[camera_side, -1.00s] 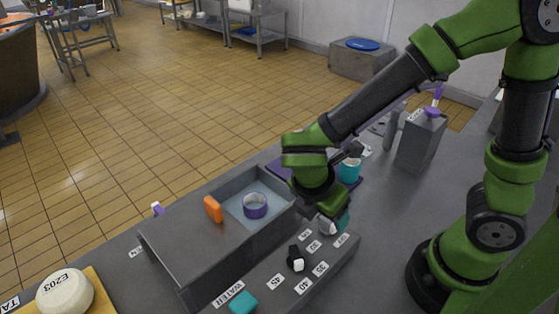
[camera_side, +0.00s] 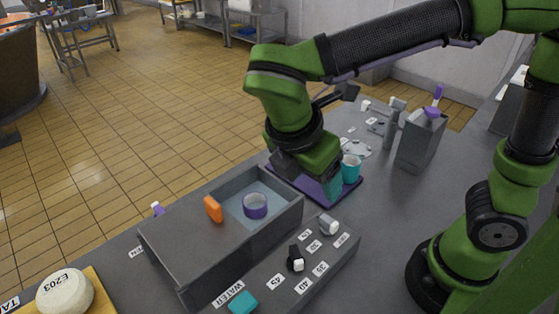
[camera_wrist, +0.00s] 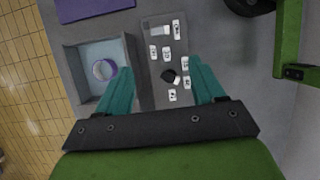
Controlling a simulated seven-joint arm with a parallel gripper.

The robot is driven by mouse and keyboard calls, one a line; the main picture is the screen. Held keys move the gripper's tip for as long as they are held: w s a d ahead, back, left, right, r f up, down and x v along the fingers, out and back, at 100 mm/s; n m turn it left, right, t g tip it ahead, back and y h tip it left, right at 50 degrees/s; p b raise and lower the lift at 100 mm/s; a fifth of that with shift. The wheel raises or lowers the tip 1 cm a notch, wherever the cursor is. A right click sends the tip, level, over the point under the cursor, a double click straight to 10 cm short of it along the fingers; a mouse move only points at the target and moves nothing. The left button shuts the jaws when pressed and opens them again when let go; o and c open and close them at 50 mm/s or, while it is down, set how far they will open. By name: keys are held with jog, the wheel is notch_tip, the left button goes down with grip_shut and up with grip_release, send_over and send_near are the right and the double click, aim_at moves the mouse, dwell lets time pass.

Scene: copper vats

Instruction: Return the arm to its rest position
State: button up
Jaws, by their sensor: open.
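My gripper (camera_side: 325,190) is raised above the bench in the side view, near the purple mat and the far end of the grey water bath. In the wrist view its two teal fingers (camera_wrist: 160,75) are spread wide with nothing between them but the control panel below. The arm is bent, with its forearm reaching left from the upper right of the side view. One finger is partly hidden behind the wrist in the side view.
The water bath (camera_side: 180,245) holds a purple ring (camera_side: 255,205); an orange block (camera_side: 213,209) is on its cover. The labelled panel (camera_side: 318,268) has a black knob (camera_side: 295,258) and a pale knob (camera_side: 328,224).

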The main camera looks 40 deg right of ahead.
jog(key=d+r+m+t+y, duration=0.2)
jog(key=d+m+t+y, duration=0.4)
jog(key=d+m, duration=0.7)
jog(key=m+t, duration=0.1)
jog(key=m, duration=0.8)
jog(key=shift+s+d+r, duration=0.15)
jog(key=shift+s+d, duration=0.05)
jog(key=shift+s, duration=0.2)
